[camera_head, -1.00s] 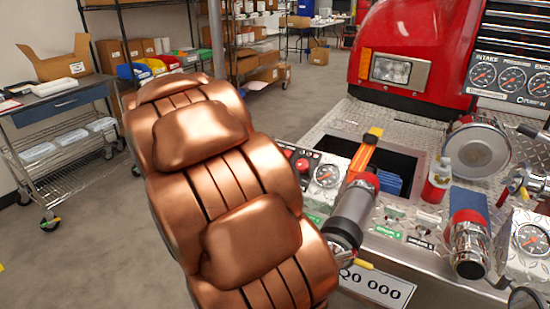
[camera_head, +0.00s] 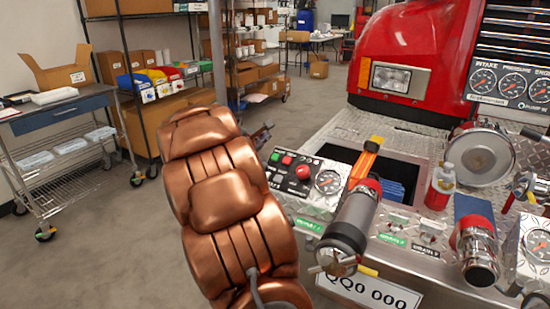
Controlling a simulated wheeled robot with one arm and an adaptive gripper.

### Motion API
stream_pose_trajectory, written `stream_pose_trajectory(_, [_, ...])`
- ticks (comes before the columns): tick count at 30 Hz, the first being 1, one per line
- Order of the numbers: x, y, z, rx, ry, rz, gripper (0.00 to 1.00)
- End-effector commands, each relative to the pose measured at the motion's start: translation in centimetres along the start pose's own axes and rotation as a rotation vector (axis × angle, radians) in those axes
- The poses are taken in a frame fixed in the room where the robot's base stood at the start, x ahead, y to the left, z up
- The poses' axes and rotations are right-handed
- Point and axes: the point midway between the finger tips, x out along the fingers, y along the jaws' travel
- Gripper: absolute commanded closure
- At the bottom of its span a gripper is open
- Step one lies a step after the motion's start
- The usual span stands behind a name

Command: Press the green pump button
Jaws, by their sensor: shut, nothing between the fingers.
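The control panel (camera_head: 297,181) sits on the left end of the truck's bumper. The green pump button (camera_head: 275,157) is small and sits at the panel's upper left corner. A small red button (camera_head: 287,160) is beside it on the right, and a larger red knob (camera_head: 303,172) is nearer the gauge. My gripper (camera_head: 269,128) shows only in part, as dark fingers past the right side of my copper arm. It is shut and empty, a little above and left of the green button in the picture. I see no contact with the button.
A hose nozzle (camera_head: 348,225) stands right of the panel, with a gauge (camera_head: 328,182) and an orange-handled tool (camera_head: 364,160) close by. The red truck cab (camera_head: 410,50) is behind. A wire cart (camera_head: 65,150) and shelves are at left.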

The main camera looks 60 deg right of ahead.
Motion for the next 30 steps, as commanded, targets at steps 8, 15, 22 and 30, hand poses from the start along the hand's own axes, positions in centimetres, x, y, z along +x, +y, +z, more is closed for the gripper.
stream_pose_trajectory(8, [1.9, -1.6, -1.5, 0.0, -0.001, -0.002, 1.0])
stream_pose_trajectory(15, [3.9, -3.1, -3.0, 0.0, 0.0, -0.003, 1.0])
stream_pose_trajectory(22, [5.5, -4.2, -4.1, 0.001, -0.001, -0.002, 1.0])
stream_pose_trajectory(30, [6.0, -4.4, -4.4, 0.002, 0.0, -0.001, 1.0])
